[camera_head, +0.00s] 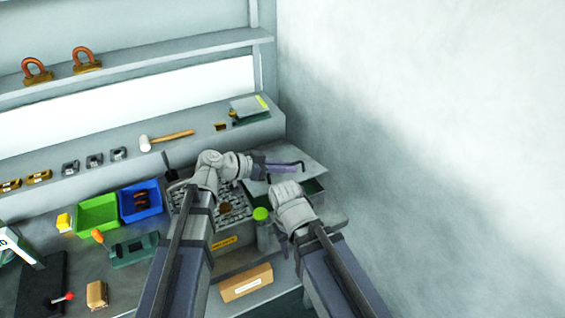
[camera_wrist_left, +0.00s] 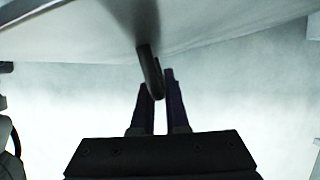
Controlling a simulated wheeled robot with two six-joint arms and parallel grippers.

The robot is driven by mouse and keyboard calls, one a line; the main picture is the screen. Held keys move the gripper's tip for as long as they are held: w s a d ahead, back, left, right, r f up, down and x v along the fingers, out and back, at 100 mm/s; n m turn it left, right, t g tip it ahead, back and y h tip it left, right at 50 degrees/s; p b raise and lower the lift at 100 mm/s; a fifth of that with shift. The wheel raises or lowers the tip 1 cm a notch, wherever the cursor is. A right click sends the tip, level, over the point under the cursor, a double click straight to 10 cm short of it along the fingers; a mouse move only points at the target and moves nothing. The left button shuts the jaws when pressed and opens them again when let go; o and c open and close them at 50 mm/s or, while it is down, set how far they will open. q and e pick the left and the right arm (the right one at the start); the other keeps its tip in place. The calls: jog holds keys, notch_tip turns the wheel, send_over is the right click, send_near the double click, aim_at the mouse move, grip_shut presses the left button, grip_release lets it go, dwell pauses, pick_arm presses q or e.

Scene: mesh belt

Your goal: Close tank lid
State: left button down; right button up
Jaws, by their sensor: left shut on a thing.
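The tank lid (camera_head: 309,167) is a flat grey panel with a dark bar handle (camera_head: 298,163). The lid is raised and tilted at the back right, and a dark strip of the tank (camera_head: 315,187) shows below its front edge. My left gripper (camera_head: 283,167) is at the lid and shut on the handle. In the left wrist view the handle (camera_wrist_left: 149,72) runs down from the pale lid (camera_wrist_left: 75,35) between the fingertips (camera_wrist_left: 158,88). My right gripper (camera_head: 283,243) points down in front of the tank; its finger gap cannot be made out.
A metal mesh basket (camera_head: 235,205) and a green-capped jar (camera_head: 262,228) stand near my arms. Green (camera_head: 98,214) and blue (camera_head: 133,203) bins are left. A mallet (camera_head: 165,140) lies on the ledge behind. A bare wall (camera_head: 420,130) bounds the right.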

aim_at(288, 178)
pick_arm(q)
jog(key=shift+s+d+f+m+b, duration=0.1)
jog(key=shift+s+f+m+b, duration=0.1)
jog(key=shift+f, duration=0.25)
jog(key=shift+s+d+f+m+b, duration=0.1)
jog(key=shift+s+f+b, duration=0.1)
jog(key=shift+f, duration=0.2)
jog(key=shift+s+d+f+b, duration=0.1)
jog(key=shift+s+f+b, duration=0.15)
jog(key=shift+f+b, duration=0.7)
pick_arm(e)
jog(key=shift+f, duration=1.8)
pick_arm(q)
jog(key=c, duration=0.9)
grip_release()
jog(key=p+v, duration=0.3)
jog(key=v, duration=0.4)
jog(key=shift+s+r, duration=0.1)
jog(key=shift+s+a, duration=0.15)
jog(key=shift+a, duration=0.2)
pick_arm(e)
notch_tip(288, 178, up, 3)
